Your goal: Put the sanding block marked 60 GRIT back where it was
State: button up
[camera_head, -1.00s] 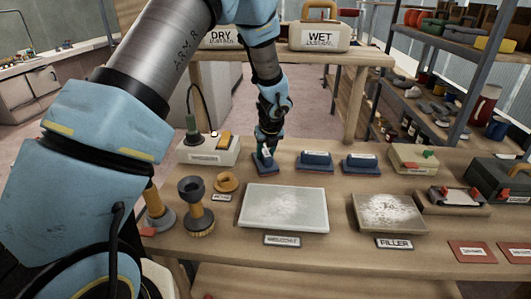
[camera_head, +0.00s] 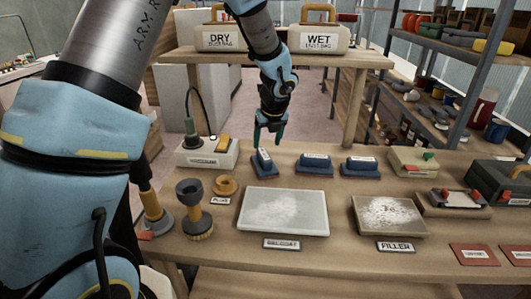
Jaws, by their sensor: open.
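Three blue sanding blocks with dark red bases stand in a row at the back of the workbench: a left one (camera_head: 263,162), a middle one (camera_head: 315,163) and a right one (camera_head: 361,167). The left block is turned at an angle to the other two. Their white labels are too small to read, so I cannot tell which is marked 60 GRIT. My gripper (camera_head: 270,138) is open and empty, pointing down, above and just behind the left block in the picture, apart from it.
A gelcoat panel (camera_head: 284,211) and a filler panel (camera_head: 390,215) lie in front of the blocks. A grey-white box with a cable (camera_head: 207,154) stands left, a beige block-like tool (camera_head: 413,162) right. DRY (camera_head: 221,39) and WET (camera_head: 319,40) cases stand on the shelf behind.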

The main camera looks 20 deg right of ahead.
jog(key=shift+v, duration=2.3)
